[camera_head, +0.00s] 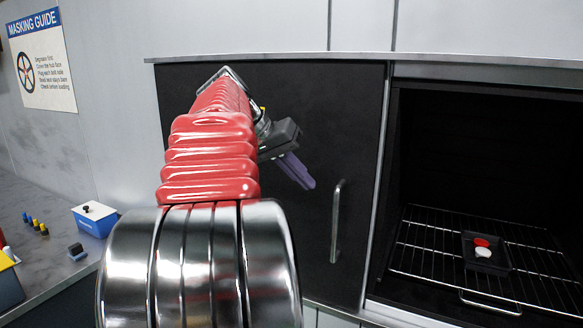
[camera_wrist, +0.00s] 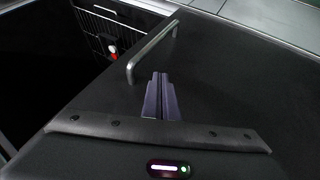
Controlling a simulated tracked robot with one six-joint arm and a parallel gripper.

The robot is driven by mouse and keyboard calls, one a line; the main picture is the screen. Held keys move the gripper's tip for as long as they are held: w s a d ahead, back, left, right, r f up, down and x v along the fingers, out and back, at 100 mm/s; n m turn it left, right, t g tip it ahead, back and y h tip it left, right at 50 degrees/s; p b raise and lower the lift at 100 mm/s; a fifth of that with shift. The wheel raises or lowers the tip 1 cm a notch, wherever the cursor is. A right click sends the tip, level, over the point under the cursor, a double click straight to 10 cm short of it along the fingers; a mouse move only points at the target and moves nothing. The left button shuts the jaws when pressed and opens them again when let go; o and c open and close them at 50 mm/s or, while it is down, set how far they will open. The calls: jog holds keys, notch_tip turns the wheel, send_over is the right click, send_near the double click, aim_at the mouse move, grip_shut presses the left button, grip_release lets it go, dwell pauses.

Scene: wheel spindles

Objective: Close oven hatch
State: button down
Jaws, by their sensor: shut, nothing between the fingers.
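The oven hatch (camera_head: 290,95) is a flat black panel with a silver bar handle (camera_head: 336,222). It stands to the left of the open oven (camera_head: 480,130), whose dark inside is uncovered. My gripper (camera_head: 309,185) has purple fingers, shut and empty, in front of the hatch, up and left of the handle. In the wrist view the fingers (camera_wrist: 160,76) point toward the hatch (camera_wrist: 225,85), just below the handle (camera_wrist: 150,52) in the picture. The fingers are not around the handle. I cannot tell whether they touch the panel.
Inside the oven, a wire rack (camera_head: 430,255) holds a dark tray (camera_head: 500,262) with a red and a white piece. A grey counter (camera_head: 55,285) at left carries a blue-and-white box (camera_head: 95,220) and small parts. A sign (camera_head: 42,65) hangs on the wall.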

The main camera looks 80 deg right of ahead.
aim_at(323, 178)
jog(key=s, duration=0.4)
jog(key=shift+r, duration=0.25)
jog(key=shift+a, duration=0.1)
jog(key=shift+s, duration=0.2)
